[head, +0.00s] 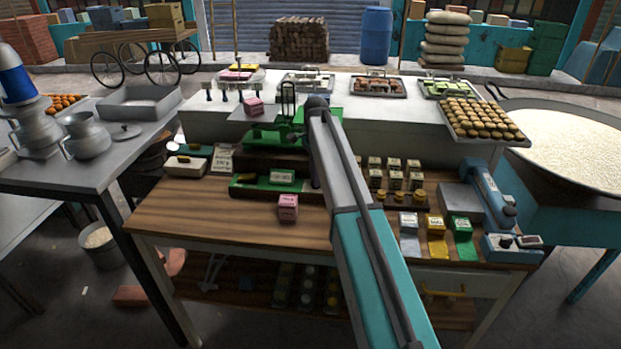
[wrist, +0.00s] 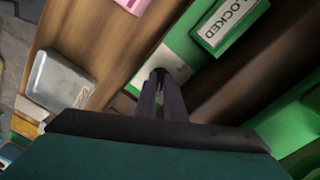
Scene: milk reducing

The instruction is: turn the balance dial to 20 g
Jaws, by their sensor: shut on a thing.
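The green balance (head: 262,138) stands at the back of the wooden table, a pink block (head: 253,106) on its left pan. Its low green base (head: 240,187) lies in front, with a label that reads LOCKED in the wrist view (wrist: 226,22). My gripper (wrist: 160,80) points down at the end of this base, beside a white strip (wrist: 172,62). The gripper is shut on the balance dial, mostly hidden between and behind the dark fingertips. I cannot read the dial's setting. In the head view my arm partly covers the balance's right side.
A second pink block (head: 288,208) sits on the table in front of the base. Small labelled boxes (head: 395,180) and brass weights (head: 418,196) stand to the right. A blue device (head: 490,190) stands farther right. The table's front left is clear.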

